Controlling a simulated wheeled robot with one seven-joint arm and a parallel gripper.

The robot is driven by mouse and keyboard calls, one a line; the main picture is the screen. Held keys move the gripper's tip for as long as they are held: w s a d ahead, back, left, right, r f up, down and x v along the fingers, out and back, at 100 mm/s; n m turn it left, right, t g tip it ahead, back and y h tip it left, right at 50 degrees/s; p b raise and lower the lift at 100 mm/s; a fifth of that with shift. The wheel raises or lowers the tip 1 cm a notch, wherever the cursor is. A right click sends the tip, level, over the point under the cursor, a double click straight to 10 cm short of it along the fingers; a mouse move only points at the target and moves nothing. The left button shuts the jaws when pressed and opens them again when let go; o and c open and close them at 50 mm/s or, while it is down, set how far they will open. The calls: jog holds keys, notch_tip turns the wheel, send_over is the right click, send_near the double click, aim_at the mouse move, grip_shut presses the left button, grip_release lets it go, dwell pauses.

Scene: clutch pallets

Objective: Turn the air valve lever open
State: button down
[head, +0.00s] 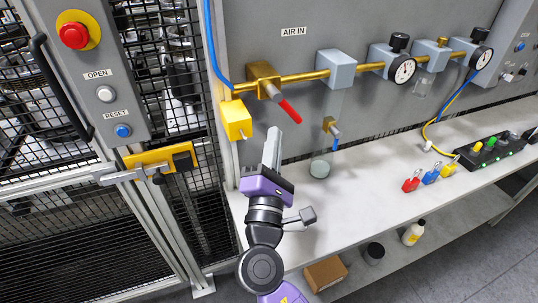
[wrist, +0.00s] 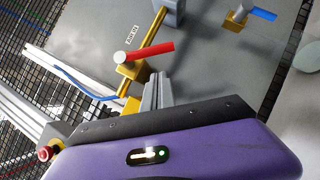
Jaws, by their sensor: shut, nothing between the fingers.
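The air valve is a brass body (head: 262,80) on the brass pipe below the AIR IN label. Its red lever (head: 288,109) slants down and to the right in the head view. In the wrist view the red lever (wrist: 150,53) extends right from a pale round hub on the brass valve body (wrist: 130,72). My gripper (head: 272,148) is shut and empty, its fingers pointing up below the valve. In the wrist view my gripper's fingertips (wrist: 157,82) are just below the lever, with a visible gap between them.
A clear filter bowl (head: 325,130) hangs to the right, near a small blue-handled drain valve (head: 331,128). The white bench (head: 350,190) is mostly clear; coloured padlocks (head: 430,176) lie further right.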

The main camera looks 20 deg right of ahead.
aim_at(286, 106)
jog(key=shift+w+d+r+p, duration=0.2)
jog(key=shift+d+r+p, duration=0.35)
jog(key=shift+d+r, duration=0.55)
